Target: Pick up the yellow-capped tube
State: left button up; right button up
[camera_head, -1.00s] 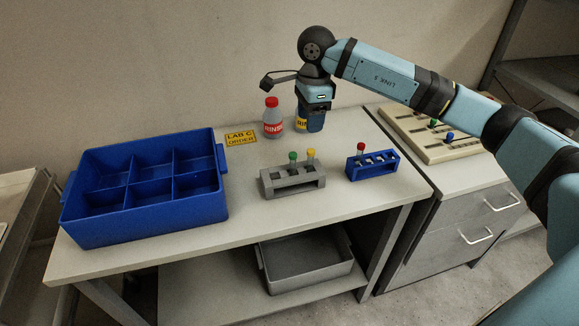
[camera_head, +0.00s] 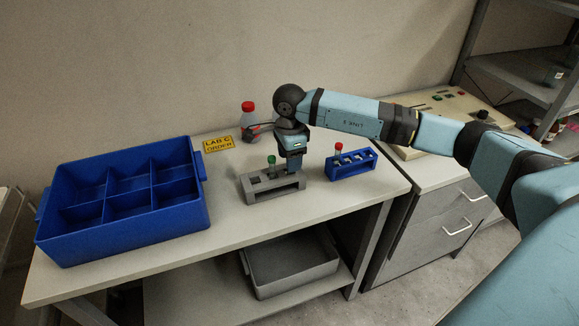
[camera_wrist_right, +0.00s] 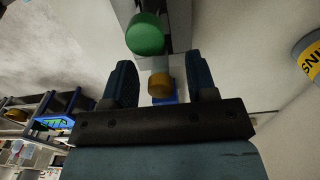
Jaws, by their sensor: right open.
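The yellow-capped tube (camera_wrist_right: 160,84) shows its cap in the right wrist view, between the two dark fingers of my right gripper (camera_wrist_right: 163,74). The fingers are apart, with a gap on each side of the cap. In the head view my right gripper (camera_head: 291,163) points down over the right end of the grey rack (camera_head: 275,192) and hides the yellow-capped tube. A green-capped tube (camera_head: 271,165) stands in the same rack, just left of the gripper. Its green cap (camera_wrist_right: 145,34) shows beyond the fingers in the wrist view. My left gripper is out of view.
A blue rack (camera_head: 352,168) with a red-capped tube (camera_head: 338,150) stands close on the right. A red-capped bottle (camera_head: 248,118) is behind the gripper, near the yellow sign (camera_head: 218,143). A blue divided bin (camera_head: 130,224) fills the table's left side.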

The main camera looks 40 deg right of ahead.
jog(key=shift+f, duration=0.85)
grip_shut()
